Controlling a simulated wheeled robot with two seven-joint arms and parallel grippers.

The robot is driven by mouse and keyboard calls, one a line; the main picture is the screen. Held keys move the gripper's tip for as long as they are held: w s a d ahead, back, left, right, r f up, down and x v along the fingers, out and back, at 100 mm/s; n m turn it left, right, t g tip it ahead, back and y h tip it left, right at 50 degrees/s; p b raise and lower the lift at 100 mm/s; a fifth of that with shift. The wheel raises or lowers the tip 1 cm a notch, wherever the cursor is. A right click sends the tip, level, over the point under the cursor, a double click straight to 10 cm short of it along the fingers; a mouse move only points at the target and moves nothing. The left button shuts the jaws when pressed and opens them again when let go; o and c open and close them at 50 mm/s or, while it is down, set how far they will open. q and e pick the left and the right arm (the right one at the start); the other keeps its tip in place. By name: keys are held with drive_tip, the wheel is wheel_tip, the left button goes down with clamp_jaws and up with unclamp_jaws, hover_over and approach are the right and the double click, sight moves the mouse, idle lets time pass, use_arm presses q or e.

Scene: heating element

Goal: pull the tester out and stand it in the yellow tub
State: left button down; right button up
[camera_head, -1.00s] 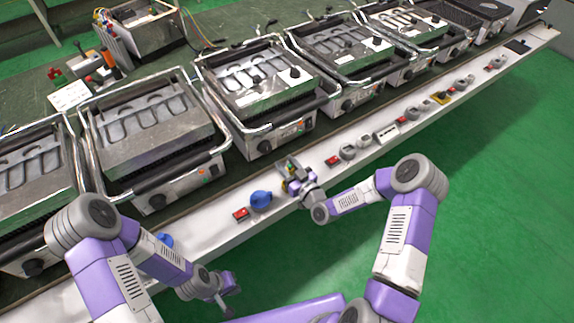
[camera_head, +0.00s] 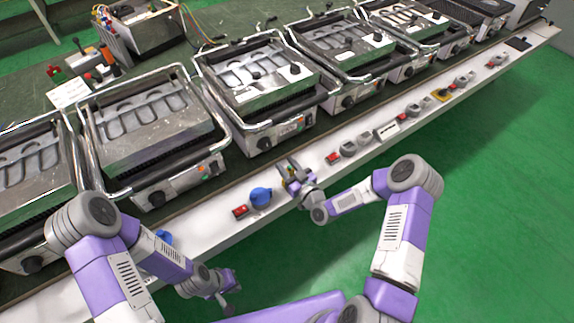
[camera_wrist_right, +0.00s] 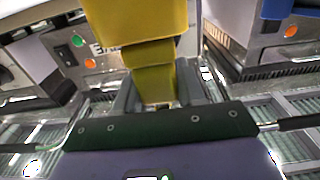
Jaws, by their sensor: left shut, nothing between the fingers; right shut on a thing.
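My right gripper (camera_head: 290,173) is over the white ledge, just right of a blue round knob, in the head view. In the right wrist view its fingers (camera_wrist_right: 162,98) are shut on a yellow stepped body, which I take for the tester (camera_wrist_right: 150,65). The body is wide at the top of that view and narrower between the fingers; its far end is cut off. Only a small yellow patch of it shows in the head view. My left gripper (camera_head: 228,290) is low in the head view, shut and empty, in front of the ledge. I cannot make out a yellow tub.
Several grill units (camera_head: 150,135) stand in a row behind the white ledge (camera_head: 350,166). The ledge bears the blue knob (camera_head: 260,196), red switches (camera_head: 240,212), grey knobs and a small yellow block (camera_head: 442,95). The green floor (camera_head: 480,160) at the right is clear.

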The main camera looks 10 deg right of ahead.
drive_tip(key=shift+f, duration=1.05)
drive_tip(key=o, duration=1.1)
drive_tip(key=shift+o, duration=0.2)
drive_tip(key=shift+s, duration=0.1)
drive_tip(key=p+v, duration=0.1)
drive_tip(key=v, duration=0.5)
drive_tip(key=shift+s+p, duration=0.1)
drive_tip(key=shift+p, duration=0.3)
drive_tip(key=shift+s+d, duration=0.2)
drive_tip(key=shift+s, duration=0.35)
